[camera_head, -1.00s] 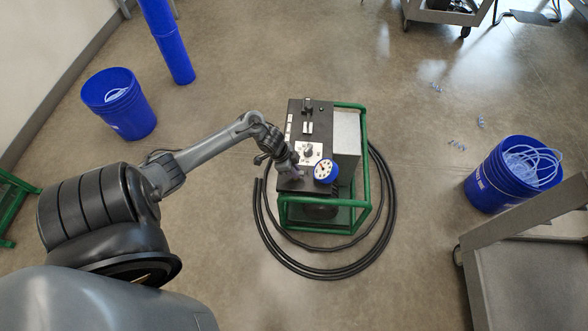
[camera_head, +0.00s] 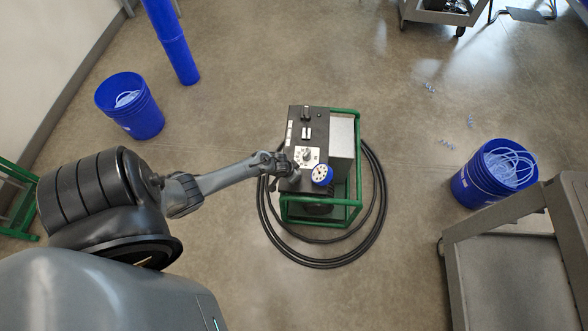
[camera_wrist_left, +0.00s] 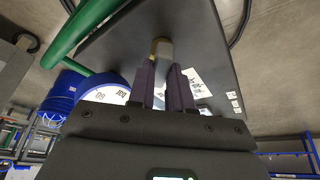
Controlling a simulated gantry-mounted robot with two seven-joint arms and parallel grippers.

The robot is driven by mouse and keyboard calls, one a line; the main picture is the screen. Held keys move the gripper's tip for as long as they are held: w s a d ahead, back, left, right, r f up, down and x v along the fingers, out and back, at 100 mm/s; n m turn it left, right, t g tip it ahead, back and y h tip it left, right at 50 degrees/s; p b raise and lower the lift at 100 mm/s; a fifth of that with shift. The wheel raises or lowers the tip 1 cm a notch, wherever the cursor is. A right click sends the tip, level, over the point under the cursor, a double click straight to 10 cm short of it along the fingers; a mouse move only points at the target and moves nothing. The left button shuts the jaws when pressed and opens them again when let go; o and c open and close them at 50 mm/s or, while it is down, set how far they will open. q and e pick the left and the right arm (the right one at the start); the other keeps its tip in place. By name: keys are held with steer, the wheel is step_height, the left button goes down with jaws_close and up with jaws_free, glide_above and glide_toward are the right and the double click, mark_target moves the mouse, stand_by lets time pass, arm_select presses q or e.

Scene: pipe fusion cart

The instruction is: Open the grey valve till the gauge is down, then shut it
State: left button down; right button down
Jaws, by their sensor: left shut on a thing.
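The black control panel (camera_head: 313,117) of the green-framed cart carries a round gauge (camera_head: 322,175) with a blue rim and white face. My left gripper (camera_head: 290,171) is at the panel's left edge, just left of the gauge. In the left wrist view its dark fingers (camera_wrist_left: 164,72) are shut on the grey valve (camera_wrist_left: 162,48), whose tip looks brassy. Part of the gauge (camera_wrist_left: 77,92) shows there to the left of the fingers, its face partly hidden. The gauge needle is too small to read. My right gripper is not in view.
A black hose (camera_head: 375,224) lies coiled on the floor around the cart. The green frame (camera_head: 349,202) runs along its right and front. Blue buckets stand at left (camera_head: 130,108) and right (camera_head: 494,174). A grey cart (camera_head: 500,218) stands at lower right.

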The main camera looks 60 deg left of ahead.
arm_select(q)
steer(key=shift+d+r+n+y+p, duration=0.15)
steer(key=shift+r+n+y+p, duration=0.15)
steer(key=shift+n+p, duration=0.6)
steer(key=n, duration=0.1)
steer(key=n+y+p, duration=0.1)
steer(key=n, duration=0.1)
steer(key=shift+w+d+f+g, duration=0.1)
steer(key=shift+w+f+g, duration=0.05)
steer(key=shift+g, duration=0.25)
steer(key=n+y+p, duration=0.1)
steer(key=n, duration=0.1)
steer(key=shift+f+n+g, duration=0.1)
steer(key=shift+n+g, duration=0.2)
steer(key=shift+n, duration=0.1)
steer(key=shift+n+g, duration=0.3)
steer(key=shift+n, duration=0.3)
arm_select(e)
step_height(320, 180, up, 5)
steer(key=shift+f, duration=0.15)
arm_select(q)
steer(key=c, duration=1)
jaws_free()
steer(key=shift+c, duration=0.2)
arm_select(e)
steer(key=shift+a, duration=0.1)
